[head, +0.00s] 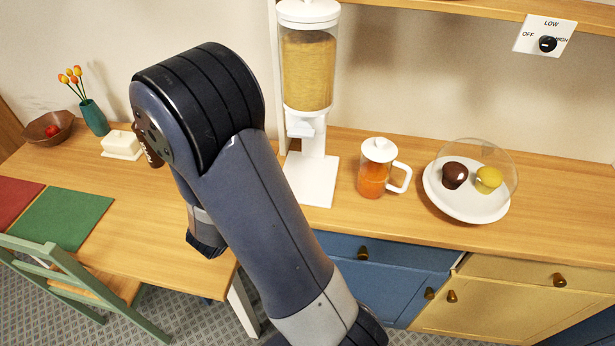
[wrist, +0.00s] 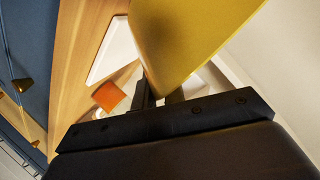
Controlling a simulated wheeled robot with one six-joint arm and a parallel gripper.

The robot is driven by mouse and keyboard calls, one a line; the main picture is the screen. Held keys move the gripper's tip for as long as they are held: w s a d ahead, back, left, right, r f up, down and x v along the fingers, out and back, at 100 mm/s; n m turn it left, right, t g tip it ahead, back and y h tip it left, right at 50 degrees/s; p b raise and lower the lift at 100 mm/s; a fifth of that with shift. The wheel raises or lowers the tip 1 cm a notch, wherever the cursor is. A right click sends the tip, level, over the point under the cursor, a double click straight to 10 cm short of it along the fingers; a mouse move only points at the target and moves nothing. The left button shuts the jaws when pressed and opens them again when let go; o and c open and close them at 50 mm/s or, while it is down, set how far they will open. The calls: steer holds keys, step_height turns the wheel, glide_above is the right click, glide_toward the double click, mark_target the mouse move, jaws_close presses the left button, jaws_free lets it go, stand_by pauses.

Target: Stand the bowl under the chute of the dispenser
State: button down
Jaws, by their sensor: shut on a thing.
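The dispenser (head: 307,72) stands at the back of the counter in the head view, its clear hopper full of yellow grain. Its white chute (head: 306,126) hangs above a bare white base plate (head: 316,183). The base plate also shows in the wrist view (wrist: 113,50). In the wrist view my gripper (wrist: 163,97) is shut on a yellow thing, seemingly the bowl (wrist: 190,42), which fills the top middle. The bowl overlaps part of the base plate in that view; its height above it cannot be told. My arm hides gripper and bowl in the head view.
A glass pitcher (head: 375,172) of orange drink stands right of the dispenser. Further right is a domed white plate (head: 465,203) with two cakes. A butter dish (head: 122,145), vase (head: 95,118) and brown bowl (head: 47,127) stand at left. A shelf (head: 470,9) runs above.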

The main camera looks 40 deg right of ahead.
steer(key=s+a+m+g+h, duration=0.2)
steer(key=s+m+g, duration=0.3)
steer(key=s, duration=0.1)
steer(key=d+p, duration=0.1)
steer(key=d, duration=0.5)
steer(key=w+d+p, duration=0.1)
steer(key=d, duration=0.4)
steer(key=w+d+p, duration=0.1)
steer(key=d, duration=0.5)
steer(key=shift+w+d+r, duration=0.25)
steer(key=shift+d, duration=0.2)
steer(key=shift+f, duration=1.8)
steer(key=c, duration=1.5)
jaws_free()
steer(key=v, duration=1.2)
steer(key=shift+r+b, duration=0.15)
steer(key=shift+b, duration=0.15)
